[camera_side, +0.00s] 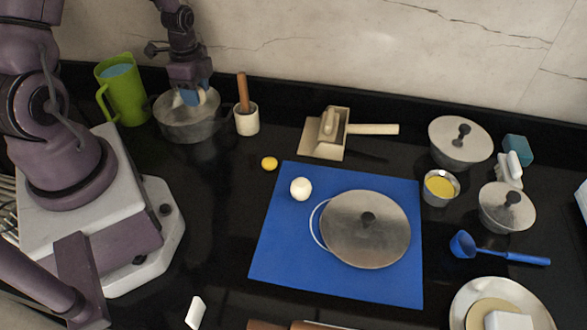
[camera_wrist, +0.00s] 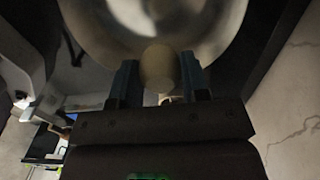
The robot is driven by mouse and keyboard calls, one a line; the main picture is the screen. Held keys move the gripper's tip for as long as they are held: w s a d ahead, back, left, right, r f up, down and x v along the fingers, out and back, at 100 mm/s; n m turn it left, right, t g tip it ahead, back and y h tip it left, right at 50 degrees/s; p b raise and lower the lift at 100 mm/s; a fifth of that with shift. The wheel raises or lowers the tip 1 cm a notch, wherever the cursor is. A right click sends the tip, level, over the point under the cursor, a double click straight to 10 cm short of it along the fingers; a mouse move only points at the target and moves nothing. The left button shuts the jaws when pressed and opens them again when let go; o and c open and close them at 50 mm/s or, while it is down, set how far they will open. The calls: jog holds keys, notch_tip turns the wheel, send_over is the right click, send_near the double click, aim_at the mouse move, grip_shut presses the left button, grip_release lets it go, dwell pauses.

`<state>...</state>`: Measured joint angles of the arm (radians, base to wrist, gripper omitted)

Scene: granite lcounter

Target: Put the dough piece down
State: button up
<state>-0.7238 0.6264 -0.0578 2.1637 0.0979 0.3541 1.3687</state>
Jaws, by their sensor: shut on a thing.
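My gripper (camera_side: 196,93) points down at the metal pot (camera_side: 186,131) at the back left. In the wrist view, its two blue fingers (camera_wrist: 159,75) are shut on a pale, rounded dough piece (camera_wrist: 158,66). The shiny bowl of the pot (camera_wrist: 105,22) lies beyond the dough piece. In the side view a bit of something pale shows between the fingers, which largely hide it. I cannot tell whether the dough piece touches the pot.
A green pitcher (camera_side: 122,92) stands left of the pot, and a crock with a wooden handle (camera_side: 247,122) right of it. A white ball (camera_side: 301,189) and a large lid (camera_side: 365,238) rest on a blue mat (camera_side: 282,260). A yellow ball (camera_side: 269,163) lies nearby.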

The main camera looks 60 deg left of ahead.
jog(key=w+d+r+n, duration=0.3)
jog(key=d, duration=0.6)
jog(key=w+d+r+n, duration=0.2)
jog(key=w+d+r, duration=0.1)
jog(key=d, duration=0.5)
jog(key=w+d+r+n, duration=0.2)
jog(key=d+r+n, duration=0.1)
jog(key=d, duration=0.6)
jog(key=m, duration=1.7)
send_near(290, 240)
jog(key=shift+f, duration=3.15)
jog(key=shift+f, duration=0.15)
jog(key=o, duration=0.7)
